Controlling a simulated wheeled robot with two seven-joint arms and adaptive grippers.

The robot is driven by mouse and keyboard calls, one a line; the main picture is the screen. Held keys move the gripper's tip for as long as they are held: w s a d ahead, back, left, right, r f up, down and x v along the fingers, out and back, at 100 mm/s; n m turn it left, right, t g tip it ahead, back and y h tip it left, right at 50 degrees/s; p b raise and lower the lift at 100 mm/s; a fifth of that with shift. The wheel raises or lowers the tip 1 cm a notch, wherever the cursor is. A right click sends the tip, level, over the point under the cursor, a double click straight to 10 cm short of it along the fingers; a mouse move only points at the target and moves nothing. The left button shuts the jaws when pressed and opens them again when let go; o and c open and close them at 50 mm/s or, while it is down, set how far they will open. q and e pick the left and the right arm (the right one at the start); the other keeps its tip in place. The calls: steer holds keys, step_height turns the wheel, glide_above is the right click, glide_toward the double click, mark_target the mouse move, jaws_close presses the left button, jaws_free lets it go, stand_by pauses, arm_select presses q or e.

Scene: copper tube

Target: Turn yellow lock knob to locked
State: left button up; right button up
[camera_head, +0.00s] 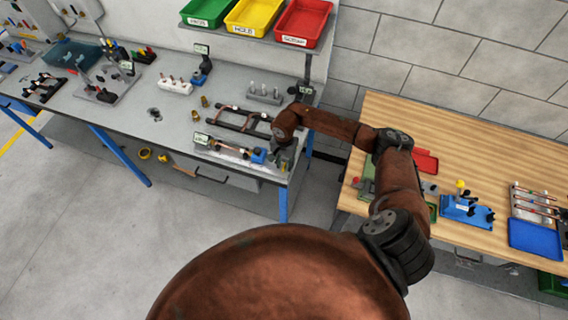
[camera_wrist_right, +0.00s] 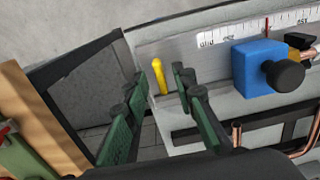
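The yellow lock knob (camera_wrist_right: 158,76) is a slim upright lever on a grey measuring fixture (camera_wrist_right: 217,99) in the right wrist view. My right gripper (camera_wrist_right: 161,84) has its dark green fingers apart, one on each side of the knob in the picture. Gaps show on both sides, so I see no contact. A blue block (camera_wrist_right: 258,68) with a black round knob (camera_wrist_right: 284,75) sits on the fixture by a white scale. In the head view my right gripper (camera_head: 285,151) is at the bench's right end and hides the yellow knob. My left gripper is not in view.
A black rack with copper tubes (camera_head: 240,118) lies behind the fixture on the grey bench (camera_head: 140,115). A shelf with green, yellow and red trays (camera_head: 302,22) hangs above. A wooden table (camera_head: 455,140) with blue trays stands right, across a gap.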

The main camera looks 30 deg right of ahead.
jaws_close()
stand_by(0.3)
